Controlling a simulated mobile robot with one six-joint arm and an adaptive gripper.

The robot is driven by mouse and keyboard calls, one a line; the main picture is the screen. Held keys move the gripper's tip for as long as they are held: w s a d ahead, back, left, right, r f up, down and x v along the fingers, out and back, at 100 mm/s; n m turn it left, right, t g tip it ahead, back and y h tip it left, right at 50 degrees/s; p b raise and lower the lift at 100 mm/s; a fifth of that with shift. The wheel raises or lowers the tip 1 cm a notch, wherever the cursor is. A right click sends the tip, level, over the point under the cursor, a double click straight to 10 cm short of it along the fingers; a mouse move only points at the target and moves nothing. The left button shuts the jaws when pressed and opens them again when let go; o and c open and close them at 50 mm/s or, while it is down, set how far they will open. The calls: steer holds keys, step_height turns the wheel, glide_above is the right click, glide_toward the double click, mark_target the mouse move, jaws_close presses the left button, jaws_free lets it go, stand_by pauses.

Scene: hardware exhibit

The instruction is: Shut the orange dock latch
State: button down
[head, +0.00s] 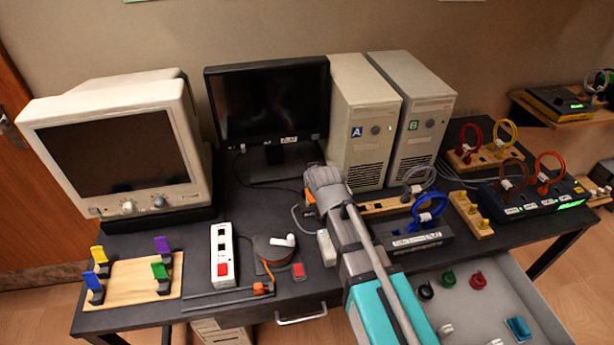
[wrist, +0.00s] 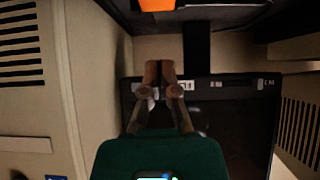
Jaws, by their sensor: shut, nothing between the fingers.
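An orange piece (head: 309,203) shows on the desk just left of my wrist in the head view, mostly covered by my arm. An orange patch (wrist: 157,5) also shows at the top edge of the wrist view. It may be the dock latch; its position, open or shut, cannot be told. Another small orange part (head: 262,289) sits on dark rails at the desk's front edge. My gripper (wrist: 160,70) is shut and empty, with its fingertips together in front of the black monitor (wrist: 240,120). In the head view my fingers are hidden behind my wrist.
Tower A (head: 362,125) and tower B (head: 412,110) stand close behind my arm. The black monitor also shows in the head view (head: 268,95). A white power strip (head: 222,255) lies left. An open drawer (head: 505,270) juts out at the right front.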

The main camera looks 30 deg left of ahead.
steer(key=shift+r, duration=0.15)
steer(key=s+d, duration=0.6)
steer(key=s, duration=0.1)
steer(key=shift+d+r+p, duration=0.15)
steer(key=shift+d+p, duration=0.05)
steer(key=shift+p, duration=0.15)
stand_by(0.7)
stand_by(0.6)
